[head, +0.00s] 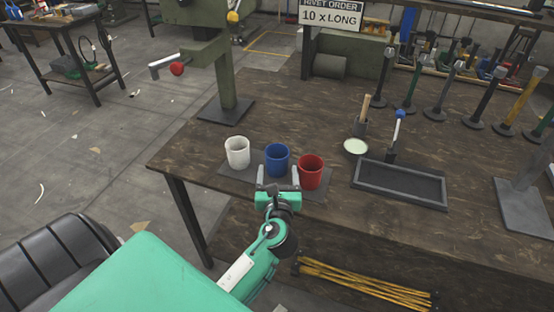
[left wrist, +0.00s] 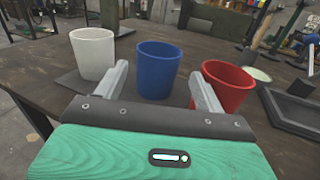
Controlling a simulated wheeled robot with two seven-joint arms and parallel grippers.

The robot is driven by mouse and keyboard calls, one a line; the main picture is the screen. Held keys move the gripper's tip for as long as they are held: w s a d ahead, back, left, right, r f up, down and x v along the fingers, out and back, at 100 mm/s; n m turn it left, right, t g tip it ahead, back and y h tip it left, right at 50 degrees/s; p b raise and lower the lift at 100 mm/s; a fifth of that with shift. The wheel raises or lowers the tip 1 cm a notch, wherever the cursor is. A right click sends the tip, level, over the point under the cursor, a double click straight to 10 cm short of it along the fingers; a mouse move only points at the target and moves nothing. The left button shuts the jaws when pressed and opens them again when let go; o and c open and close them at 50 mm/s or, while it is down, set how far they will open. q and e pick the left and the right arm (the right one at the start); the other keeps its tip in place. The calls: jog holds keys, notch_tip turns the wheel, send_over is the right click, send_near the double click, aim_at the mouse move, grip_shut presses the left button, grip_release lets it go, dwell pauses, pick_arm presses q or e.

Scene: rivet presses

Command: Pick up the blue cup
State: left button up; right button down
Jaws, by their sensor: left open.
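The blue cup (head: 277,159) stands upright on a dark mat (head: 228,172) on the wooden table, between a white cup (head: 237,152) and a red cup (head: 311,171). My left gripper (head: 277,177) is open and empty, just in front of the blue cup. In the left wrist view the blue cup (left wrist: 156,70) shows beyond and between the two fingers (left wrist: 158,88). The right finger overlaps the edge of the red cup (left wrist: 228,86) in that view; I cannot tell whether they touch. The white cup (left wrist: 93,53) is to the left. My right gripper is not in view.
A dark tray (head: 400,186) lies to the right, with a blue-knobbed lever (head: 397,135) and a pale round dish (head: 355,146) behind it. A green press (head: 225,75) stands at the back left. Several hammer-like tools stand at the back right. Table surface behind the cups is clear.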

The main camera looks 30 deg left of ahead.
aim_at(277, 146)
pick_arm(q)
jog(key=x, duration=1)
jog(key=shift+a+f, duration=0.2)
jog(key=shift+f, duration=0.15)
pick_arm(e)
jog(key=shift+s+d+f, duration=0.3)
jog(key=shift+s+f, duration=0.3)
jog(key=shift+s, duration=0.1)
pick_arm(q)
jog(key=c, duration=0.7)
jog(key=shift+c, duration=0.2)
pick_arm(e)
jog(key=shift+w, duration=0.1)
pick_arm(q)
jog(key=shift+p, duration=0.3)
pick_arm(e)
jog(key=shift+r, duration=0.1)
